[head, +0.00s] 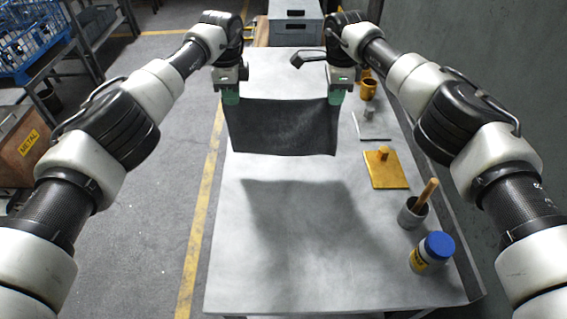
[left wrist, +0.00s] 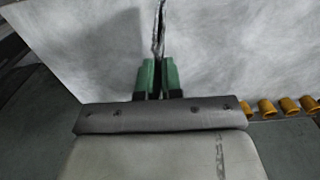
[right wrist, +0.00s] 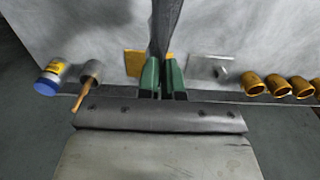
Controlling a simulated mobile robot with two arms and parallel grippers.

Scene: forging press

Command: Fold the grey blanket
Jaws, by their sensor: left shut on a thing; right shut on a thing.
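The grey blanket (head: 283,128) hangs as a dark sheet between my two grippers, above the light table (head: 225,270). Its shadow falls on the tabletop below and in front of it. My left gripper (head: 231,98) is shut on the blanket's upper left corner. In the left wrist view the green fingers (left wrist: 157,78) pinch the thin dark edge. My right gripper (head: 335,97) is shut on the upper right corner. In the right wrist view the green fingers (right wrist: 163,77) pinch the cloth too. The blanket's lower edge hangs free; whether it touches the table is unclear.
Along the table's right side stand a blue-lidded jar (head: 433,252), a cup with a wooden handle (head: 413,212), a yellow plate with a knob (head: 387,172), a grey plate (head: 373,128) and several yellow rings (head: 369,88). A grey box (head: 296,25) is beyond. The front tabletop is clear.

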